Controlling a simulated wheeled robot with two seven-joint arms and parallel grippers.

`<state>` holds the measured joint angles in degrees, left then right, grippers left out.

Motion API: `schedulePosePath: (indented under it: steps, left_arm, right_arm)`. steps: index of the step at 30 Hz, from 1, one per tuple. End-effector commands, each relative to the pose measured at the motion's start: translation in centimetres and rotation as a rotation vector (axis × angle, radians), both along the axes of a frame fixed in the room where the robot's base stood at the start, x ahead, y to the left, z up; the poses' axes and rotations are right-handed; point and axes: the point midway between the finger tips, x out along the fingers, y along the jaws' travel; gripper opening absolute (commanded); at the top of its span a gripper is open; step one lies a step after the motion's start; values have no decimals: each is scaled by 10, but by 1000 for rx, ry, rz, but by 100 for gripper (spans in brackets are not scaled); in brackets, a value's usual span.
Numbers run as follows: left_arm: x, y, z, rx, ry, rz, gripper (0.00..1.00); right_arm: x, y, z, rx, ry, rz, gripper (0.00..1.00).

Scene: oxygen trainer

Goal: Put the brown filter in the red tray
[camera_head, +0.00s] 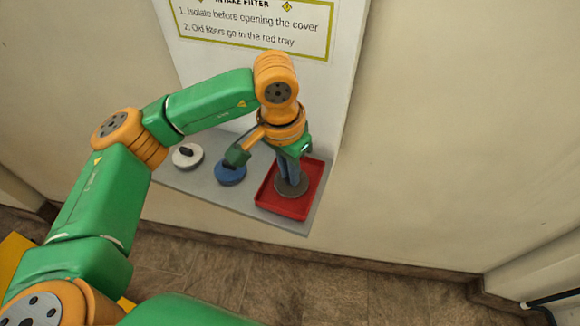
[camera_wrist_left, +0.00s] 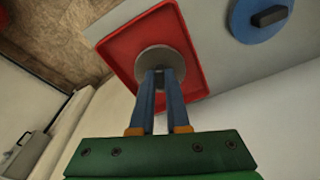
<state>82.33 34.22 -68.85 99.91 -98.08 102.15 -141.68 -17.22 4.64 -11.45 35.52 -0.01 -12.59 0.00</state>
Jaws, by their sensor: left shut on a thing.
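My left gripper (camera_head: 291,177) points down over the red tray (camera_head: 282,209), its blue fingers shut on a round grey-brown disc, the brown filter (camera_head: 291,189). In the left wrist view the filter (camera_wrist_left: 162,55) sits between the fingertips (camera_wrist_left: 160,76), its face within the outline of the red tray (camera_wrist_left: 122,48). I cannot tell whether the filter touches the tray's floor or hangs just above it. The fingers hide part of the filter. My right gripper is not in view.
A blue filter (camera_head: 230,175) and a white filter (camera_head: 187,156) lie on the grey shelf (camera_head: 207,191) left of the tray. A wall panel with a sign (camera_head: 250,27) rises behind. The tray is near the shelf's right end.

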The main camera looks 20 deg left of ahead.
Motion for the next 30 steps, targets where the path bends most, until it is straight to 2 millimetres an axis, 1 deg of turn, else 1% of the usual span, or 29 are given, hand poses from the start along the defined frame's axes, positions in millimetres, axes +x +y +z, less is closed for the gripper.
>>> schedulePosePath:
  steps: [3,4,5,6,7,15,17,20,23,26,28,30]
  left_arm:
    - [0,0,-4,0,0,0,0]
    - [0,0,-3,0,0,0,19]
    - [0,0,-2,0,0,0,27]
    - [0,0,-2,0,0,0,38]
    - [0,0,-2,0,0,0,44]
    - [0,0,-1,0,0,0,44]
    - [0,0,3,0,0,0,44]
    - [0,0,12,-1,-4,1,44]
    - [-3,1,36,-1,-7,0,44]
    - [-6,2,66,-2,-7,0,44]
    - [-9,4,87,0,-5,1,44]
    - [-11,5,102,0,-5,1,44]
  right_arm:
    - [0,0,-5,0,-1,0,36]
    - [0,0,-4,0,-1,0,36]
    - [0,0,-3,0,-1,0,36]
    - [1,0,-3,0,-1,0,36]
    - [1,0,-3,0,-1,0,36]
    - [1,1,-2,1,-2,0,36]
    - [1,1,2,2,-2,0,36]
    - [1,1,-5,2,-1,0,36]
    - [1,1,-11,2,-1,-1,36]
    - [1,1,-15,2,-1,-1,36]
    - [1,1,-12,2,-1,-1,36]
    - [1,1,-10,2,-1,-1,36]
